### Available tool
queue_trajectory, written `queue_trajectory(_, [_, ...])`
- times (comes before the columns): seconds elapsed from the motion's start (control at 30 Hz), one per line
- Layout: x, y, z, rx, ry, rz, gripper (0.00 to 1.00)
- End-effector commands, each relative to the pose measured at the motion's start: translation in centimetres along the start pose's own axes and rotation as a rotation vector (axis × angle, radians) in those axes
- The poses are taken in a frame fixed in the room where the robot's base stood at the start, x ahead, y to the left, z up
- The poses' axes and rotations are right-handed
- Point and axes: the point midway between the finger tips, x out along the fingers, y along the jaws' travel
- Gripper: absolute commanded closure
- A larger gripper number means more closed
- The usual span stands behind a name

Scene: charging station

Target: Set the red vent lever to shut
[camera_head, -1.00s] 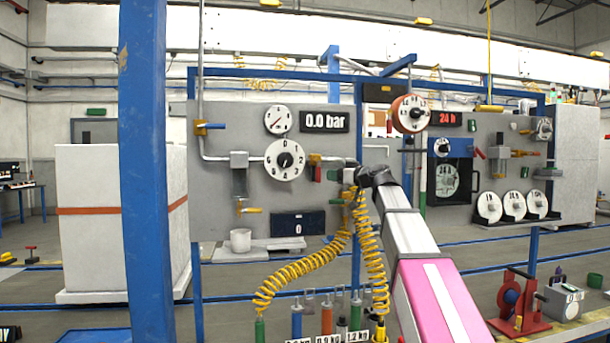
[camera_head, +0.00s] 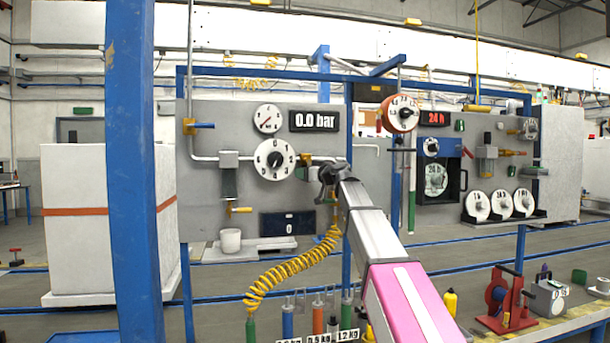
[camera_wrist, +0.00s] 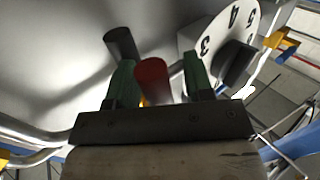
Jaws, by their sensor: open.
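The red vent lever (camera_wrist: 153,80) shows in the wrist view as a short red handle with a rounded end. My gripper (camera_wrist: 160,78) is open, with one green fingertip on each side of the lever. A gap shows on both sides of it, wider on the right, and the fingers do not look closed on it. In the head view my gripper (camera_head: 329,172) is in front of the grey panel, just right of the white numbered dial. It covers that area, so the lever is hidden there. How the lever is set cannot be told.
The white numbered dial (camera_wrist: 224,32) with its black knob (camera_wrist: 238,63) is close right of my fingers in the wrist view. A dark cylinder (camera_wrist: 120,43) stands just beyond the left finger. A yellow coiled hose (camera_head: 290,268) hangs below my gripper. A blue post (camera_head: 134,170) stands at left.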

Motion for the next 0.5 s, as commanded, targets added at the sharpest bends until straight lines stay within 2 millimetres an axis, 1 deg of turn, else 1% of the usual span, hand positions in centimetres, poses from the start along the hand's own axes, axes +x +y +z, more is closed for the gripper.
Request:
queue_trajectory(0.17, [-0.02, -0.01, 0.01, 0.000, 0.000, 0.000, 0.53])
queue_trajectory(0.2, [-0.02, -0.01, 0.01, 0.000, 0.000, 0.000, 0.66])
queue_trajectory(0.27, [-0.02, -0.02, 0.00, 0.000, 0.000, 0.000, 0.85])
queue_trajectory(0.3, [-0.02, -0.01, 0.00, 0.000, 0.000, 0.000, 0.98])
queue_trajectory(0.33, [-0.02, -0.01, 0.01, 0.000, 0.000, 0.000, 1.00])
queue_trajectory(0.5, [-0.04, 0.00, 0.00, -0.002, -0.002, 0.000, 1.00])
